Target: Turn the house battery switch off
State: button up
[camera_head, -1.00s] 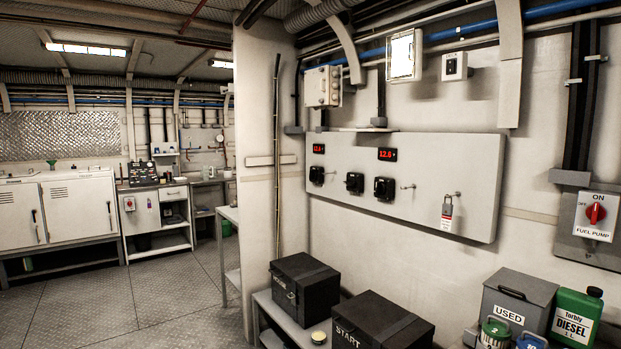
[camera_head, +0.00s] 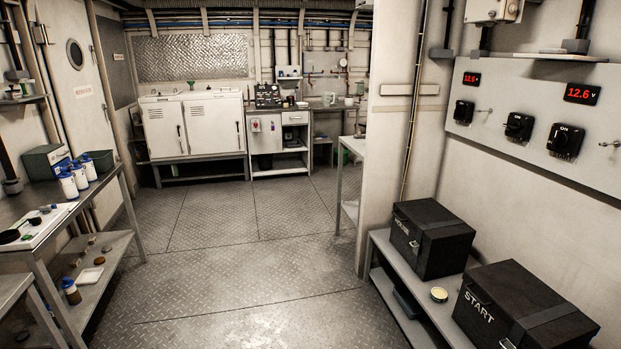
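A pale grey switch panel (camera_head: 485,150) is on the right wall in the head view. It carries three black rotary switches in a row: a left one (camera_head: 463,111), a middle one (camera_head: 519,127) and a right one (camera_head: 565,141). The right one reads ON; the labels of the others are too small to read surely. Two red displays sit above them, a left one (camera_head: 471,78) and a right one (camera_head: 581,94) reading 12.6. Below the panel are two black battery boxes, one (camera_head: 430,237) at the back and one marked START (camera_head: 520,312) in front. My gripper is not in view.
A grey shelf (camera_head: 392,268) under the boxes juts out along the right wall. A wall end (camera_head: 388,150) stands left of the panel. A workbench (camera_head: 50,235) with bottles lines the left side. The diamond-plate floor (camera_head: 250,250) between is clear.

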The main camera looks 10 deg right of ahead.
aim_at(459, 110)
jog(key=i+j, duration=0.1)
jog(key=i, duration=1.8)
jog(key=l+z, duration=0.05)
